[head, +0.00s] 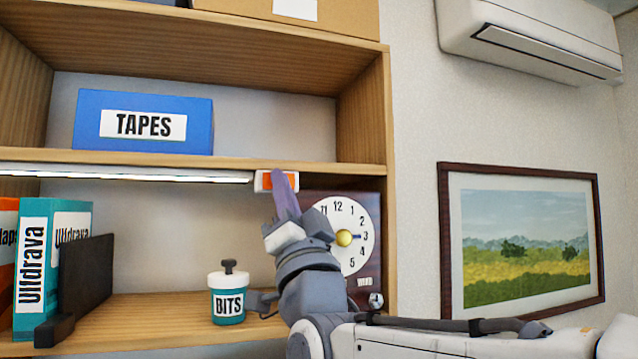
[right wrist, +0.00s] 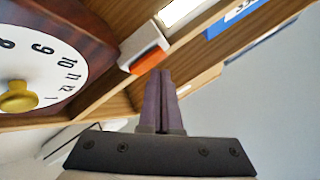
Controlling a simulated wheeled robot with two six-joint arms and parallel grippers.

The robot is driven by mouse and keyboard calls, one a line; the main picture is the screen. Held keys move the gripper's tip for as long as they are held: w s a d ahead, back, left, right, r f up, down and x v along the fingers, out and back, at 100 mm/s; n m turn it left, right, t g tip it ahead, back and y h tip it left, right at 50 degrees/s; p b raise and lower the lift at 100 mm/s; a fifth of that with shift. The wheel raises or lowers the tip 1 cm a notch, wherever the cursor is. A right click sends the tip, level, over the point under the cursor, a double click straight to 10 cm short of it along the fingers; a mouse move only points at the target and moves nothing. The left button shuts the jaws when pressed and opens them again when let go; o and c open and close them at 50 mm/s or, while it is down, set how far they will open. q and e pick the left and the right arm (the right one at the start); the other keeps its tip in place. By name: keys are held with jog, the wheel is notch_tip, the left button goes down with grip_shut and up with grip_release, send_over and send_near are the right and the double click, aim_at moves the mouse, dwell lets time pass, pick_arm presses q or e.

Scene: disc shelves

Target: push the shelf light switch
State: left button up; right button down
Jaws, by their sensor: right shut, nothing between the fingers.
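The light switch (head: 263,182) is an orange rocker in a small white housing under the front edge of the middle shelf board. It also shows in the right wrist view (right wrist: 150,60). A lit white light strip (head: 130,174) runs left from it. My right gripper (head: 281,174) is shut and empty, its purple fingers pointing up. In the head view the fingertips overlap the right part of the switch. In the right wrist view the fingertips (right wrist: 160,73) lie just below the orange rocker. I cannot tell whether they touch it. My left gripper is not in view.
A clock (head: 350,220) stands on the lower shelf behind my right wrist. A teal BITS jar (head: 228,304), a dark bookend (head: 85,275) and binders (head: 38,255) are left of it. A blue TAPES box (head: 145,105) sits above. A picture (head: 525,240) hangs right.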

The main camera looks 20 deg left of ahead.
jog(key=s+d+b, duration=0.1)
jog(key=s+b, duration=0.1)
jog(key=s+d+b, duration=0.2)
jog(key=shift+s+d+b, duration=0.15)
jog(key=shift+s+b, duration=0.15)
jog(key=shift+s, duration=0.1)
dwell(0.4)
